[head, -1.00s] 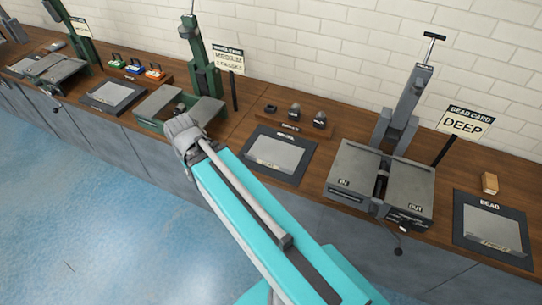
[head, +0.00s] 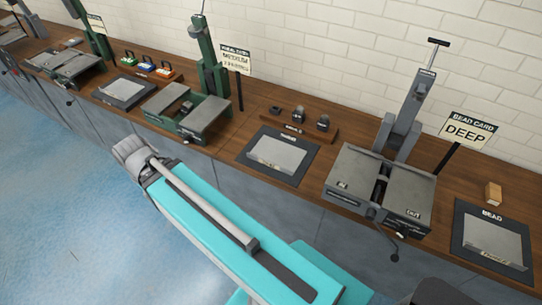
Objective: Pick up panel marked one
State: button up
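Three grey sheet panels lie on dark mats along the wooden bench in the head view. One panel (head: 276,153) is in the middle, one (head: 123,91) is farther left, and one (head: 494,238) is at the right on the mat lettered BEAD. The right panel has a pale label on its front edge. I cannot read which panel is marked one. My teal arm reaches up from the bottom, and its grey end joint is in front of the bench, apart from the panels. My gripper's fingers do not show.
A grey machine (head: 379,190) with a crank stands beside a DEEP sign (head: 467,131). Green machines (head: 187,112) stand farther left. A block (head: 493,193) and a rack of dark pieces (head: 299,125) are on the bench. The blue floor (head: 60,190) at left is clear.

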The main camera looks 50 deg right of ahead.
aim_at(280, 156)
jog(key=k, duration=1.5)
jog(key=z, duration=0.9)
jog(key=i, duration=1)
jog(key=u, duration=0.05)
